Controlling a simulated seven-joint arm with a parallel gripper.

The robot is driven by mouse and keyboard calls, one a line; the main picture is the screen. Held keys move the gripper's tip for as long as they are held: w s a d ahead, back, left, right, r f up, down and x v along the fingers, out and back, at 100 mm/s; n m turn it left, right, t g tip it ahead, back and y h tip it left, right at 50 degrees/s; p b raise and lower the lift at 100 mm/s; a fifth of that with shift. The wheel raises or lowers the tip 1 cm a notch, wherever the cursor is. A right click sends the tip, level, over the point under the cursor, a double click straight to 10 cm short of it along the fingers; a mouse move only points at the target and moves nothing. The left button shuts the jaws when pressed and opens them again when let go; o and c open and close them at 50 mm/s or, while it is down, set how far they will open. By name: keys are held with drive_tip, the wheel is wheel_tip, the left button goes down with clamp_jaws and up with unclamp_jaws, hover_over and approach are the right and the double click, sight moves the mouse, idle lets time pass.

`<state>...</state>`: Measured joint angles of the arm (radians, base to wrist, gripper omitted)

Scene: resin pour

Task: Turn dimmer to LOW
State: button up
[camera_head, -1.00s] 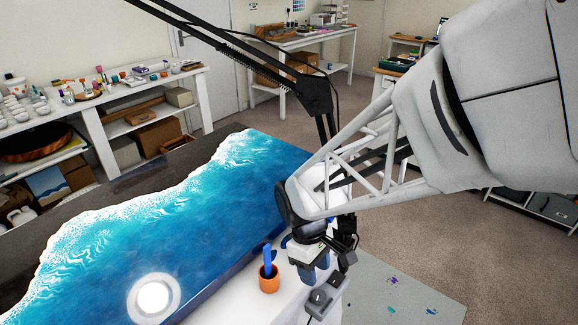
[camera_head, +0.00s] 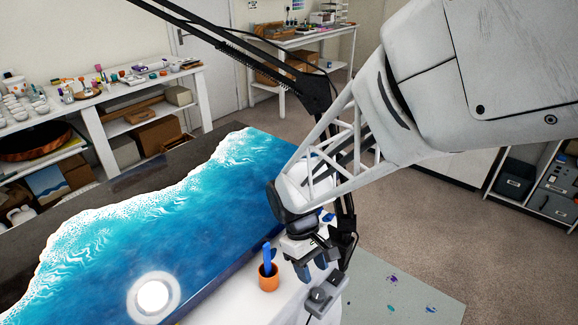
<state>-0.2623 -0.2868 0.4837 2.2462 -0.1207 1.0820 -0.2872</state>
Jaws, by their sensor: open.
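The dimmer is a small grey box (camera_head: 320,298) with dark round knobs on top, lying near the right edge of the white table beside the blue resin panel. Its markings are too small to read. My gripper (camera_head: 318,272) points down just above and behind the box, its blue-grey fingers open. I cannot tell whether a finger touches a knob. Nothing shows between the fingers.
An orange pot (camera_head: 268,277) holding a blue tool stands close to the left of my gripper. The glossy blue-and-white resin panel (camera_head: 190,220) fills the table's left, with a bright round light (camera_head: 153,296) on it. A black lamp arm (camera_head: 315,92) reaches overhead.

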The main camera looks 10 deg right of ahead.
sight(318, 293)
drive_tip(key=shift+x, duration=3.35)
drive_tip(key=shift+c, duration=0.2)
drive_tip(key=c, duration=0.6)
drive_tip(key=shift+a+n+t+h, duration=0.1)
drive_tip(key=shift+n+t+h, duration=0.35)
drive_tip(key=shift+n, duration=1.15)
drive_tip(key=o, duration=0.6)
drive_tip(key=shift+o, duration=0.2)
drive_tip(key=v, duration=0.7)
drive_tip(key=shift+r, duration=0.4)
